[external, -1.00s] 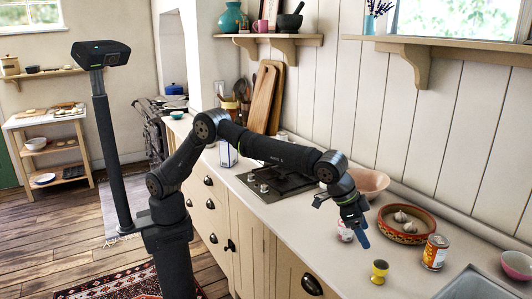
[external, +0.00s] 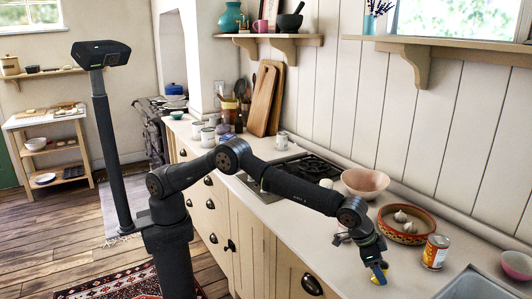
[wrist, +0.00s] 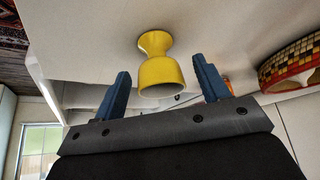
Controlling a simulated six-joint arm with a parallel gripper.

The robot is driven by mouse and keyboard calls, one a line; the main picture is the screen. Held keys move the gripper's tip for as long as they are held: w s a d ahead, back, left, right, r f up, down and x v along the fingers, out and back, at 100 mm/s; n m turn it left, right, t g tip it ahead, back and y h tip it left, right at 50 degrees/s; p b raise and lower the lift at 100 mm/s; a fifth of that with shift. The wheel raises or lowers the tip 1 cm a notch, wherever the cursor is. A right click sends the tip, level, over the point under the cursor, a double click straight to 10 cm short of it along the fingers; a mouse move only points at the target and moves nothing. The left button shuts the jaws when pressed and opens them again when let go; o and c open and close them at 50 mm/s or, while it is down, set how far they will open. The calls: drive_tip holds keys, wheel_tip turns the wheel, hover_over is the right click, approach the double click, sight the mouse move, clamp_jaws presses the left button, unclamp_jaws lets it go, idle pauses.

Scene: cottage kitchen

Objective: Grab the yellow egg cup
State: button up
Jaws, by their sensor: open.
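The yellow egg cup (wrist: 162,74) stands on the pale countertop (external: 345,266) near its front edge. In the wrist view it lies between and a little beyond the two blue fingertips of my gripper (wrist: 163,82), with clear space on both sides. In the external view my gripper (external: 380,272) is low over the counter at the egg cup (external: 379,279), and its fingers hide much of the cup. My gripper is open, and I see no finger touching the cup.
A patterned bowl with garlic (external: 407,236) and a tin can (external: 435,252) stand just behind and right of my gripper. A pink bowl (external: 365,182) and a hob (external: 300,172) are farther back. The sink (external: 470,287) is at the right.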

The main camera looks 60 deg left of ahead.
drive_tip(key=shift+w+d+f, duration=0.15)
drive_tip(key=shift+f, duration=0.25)
drive_tip(key=c, duration=1.1)
drive_tip(key=shift+o, duration=0.2)
drive_tip(key=shift+r, duration=0.1)
